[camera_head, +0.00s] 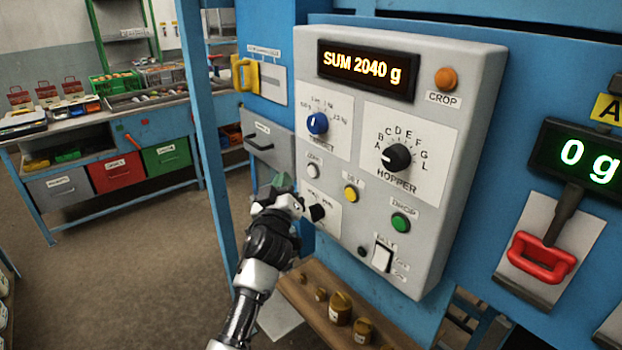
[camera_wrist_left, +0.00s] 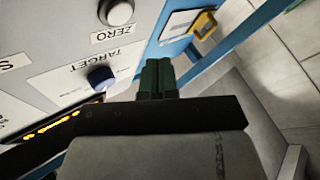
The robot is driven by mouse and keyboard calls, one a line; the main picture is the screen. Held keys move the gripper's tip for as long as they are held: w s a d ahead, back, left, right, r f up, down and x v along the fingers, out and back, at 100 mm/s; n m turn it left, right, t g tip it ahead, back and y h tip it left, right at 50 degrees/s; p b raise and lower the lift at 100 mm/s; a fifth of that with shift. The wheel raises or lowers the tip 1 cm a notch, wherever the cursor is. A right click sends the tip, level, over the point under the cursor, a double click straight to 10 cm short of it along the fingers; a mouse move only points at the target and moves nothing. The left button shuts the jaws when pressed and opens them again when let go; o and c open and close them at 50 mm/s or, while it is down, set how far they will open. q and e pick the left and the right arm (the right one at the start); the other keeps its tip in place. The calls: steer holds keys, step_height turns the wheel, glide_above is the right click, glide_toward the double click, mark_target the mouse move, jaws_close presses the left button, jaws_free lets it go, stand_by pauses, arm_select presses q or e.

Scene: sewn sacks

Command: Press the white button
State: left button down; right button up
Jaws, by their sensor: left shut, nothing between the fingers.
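The white button (camera_head: 313,171) is a small round knob on the grey control panel (camera_head: 462,95), below the label ZERO. It also shows at the top of the left wrist view, beside the label ZERO (camera_wrist_left: 118,31). My left gripper (camera_head: 279,182) is just left of and a little below the button in the head view, apart from it. Its green fingers (camera_wrist_left: 157,65) are shut and empty, and in the wrist view they are to the right of the button. My right gripper is not in view.
Near the button are a blue knob (camera_head: 317,123), a black knob (camera_head: 317,212), a yellow button (camera_head: 351,194) and a green button (camera_head: 400,223). The display (camera_head: 367,70) reads SUM 2040 g. A shelf below holds small brass weights (camera_head: 340,308).

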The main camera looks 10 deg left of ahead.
mark_target(312, 171)
arm_select(q)
steer(key=w+d+b, duration=0.2)
steer(key=w, duration=0.1)
steer(key=shift+w+d+b, duration=0.1)
steer(key=shift+d+b, duration=0.15)
steer(key=shift+b, duration=0.05)
stand_by(1.9)
steer(key=shift+w+d+b, duration=0.3)
steer(key=shift+w+b, duration=0.05)
steer(key=shift+b, duration=0.15)
